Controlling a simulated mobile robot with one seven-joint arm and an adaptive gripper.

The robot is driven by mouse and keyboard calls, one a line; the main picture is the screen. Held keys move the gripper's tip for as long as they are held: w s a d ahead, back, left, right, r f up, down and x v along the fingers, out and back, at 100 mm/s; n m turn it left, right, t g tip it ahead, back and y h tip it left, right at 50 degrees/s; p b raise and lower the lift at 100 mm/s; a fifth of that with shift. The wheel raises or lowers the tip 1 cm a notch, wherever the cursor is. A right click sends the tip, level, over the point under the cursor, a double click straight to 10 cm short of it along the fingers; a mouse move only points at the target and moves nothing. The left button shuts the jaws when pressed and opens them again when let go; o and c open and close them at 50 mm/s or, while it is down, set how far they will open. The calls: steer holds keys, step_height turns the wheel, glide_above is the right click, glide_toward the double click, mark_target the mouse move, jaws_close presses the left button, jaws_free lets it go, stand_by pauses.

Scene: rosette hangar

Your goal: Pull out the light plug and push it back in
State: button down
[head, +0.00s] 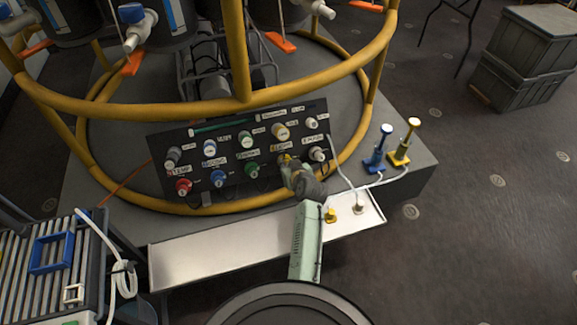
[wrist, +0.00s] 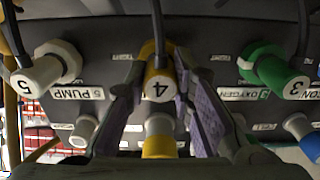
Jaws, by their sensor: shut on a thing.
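The light plug (wrist: 160,84) is a yellow plug with a white end marked 4 and a dark cable, in the wrist view. In the head view the yellow plug (head: 284,160) is at the lower row of the black panel, partly hidden by my gripper. My gripper (head: 292,170) reaches the panel from the front. In the wrist view my gripper's (wrist: 158,100) purple pads stand on both sides of the plug and are shut on it. I cannot tell how deep it sits in its socket.
The pump plug (wrist: 50,68) and green oxygen plug (wrist: 275,72) flank it closely. The black panel (head: 225,142) carries several other plugs and sockets. A yellow ring frame (head: 130,197) surrounds it. A pale metal tray (head: 220,250) lies in front; blue (head: 379,150) and yellow (head: 404,145) upright devices stand right.

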steer(key=shift+w, duration=0.1)
stand_by(0.4)
steer(key=c, duration=1.3)
jaws_free()
steer(key=v, duration=1.2)
